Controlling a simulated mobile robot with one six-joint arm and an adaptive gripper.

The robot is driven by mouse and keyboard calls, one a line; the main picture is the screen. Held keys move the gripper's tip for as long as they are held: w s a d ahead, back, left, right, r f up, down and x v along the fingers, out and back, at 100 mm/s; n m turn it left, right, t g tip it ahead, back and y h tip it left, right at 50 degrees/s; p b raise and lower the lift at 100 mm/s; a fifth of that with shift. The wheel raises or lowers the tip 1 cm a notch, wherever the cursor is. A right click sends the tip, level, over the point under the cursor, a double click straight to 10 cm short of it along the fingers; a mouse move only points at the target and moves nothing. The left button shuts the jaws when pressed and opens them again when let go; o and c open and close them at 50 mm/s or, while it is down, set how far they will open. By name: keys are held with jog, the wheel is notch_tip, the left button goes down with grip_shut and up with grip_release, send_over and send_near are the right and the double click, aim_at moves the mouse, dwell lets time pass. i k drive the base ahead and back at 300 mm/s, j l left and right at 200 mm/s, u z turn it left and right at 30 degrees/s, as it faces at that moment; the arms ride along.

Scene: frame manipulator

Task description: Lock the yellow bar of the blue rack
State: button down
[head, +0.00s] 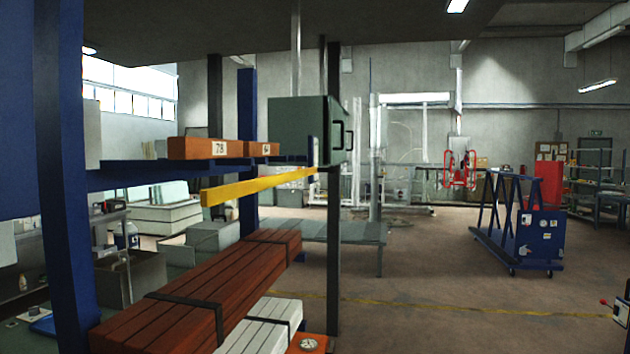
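The blue rack fills the left side of the head view, with a thick near post (62,190), a farther post (247,105) and a blue shelf beam (135,177). The yellow bar (262,185) is long and straight and lies below the shelf level. Its larger, nearer end is at the left and shows no visible support. Its far end meets the picture of a dark upright post (333,235); I cannot tell whether they touch or whether a latch is there. My gripper is not in view.
Brown boards (205,290) and pale boards (262,325) are stacked below the bar. Orange blocks (205,148) lie on the shelf. A grey-green box (295,125) hangs near the post. A blue wheeled cart (540,240) stands at right. The floor between is open.

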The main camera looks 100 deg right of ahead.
aim_at(213, 196)
jog(key=z, duration=3.05)
jog(key=i+l+u, duration=0.15)
jog(key=i+l, duration=2.05)
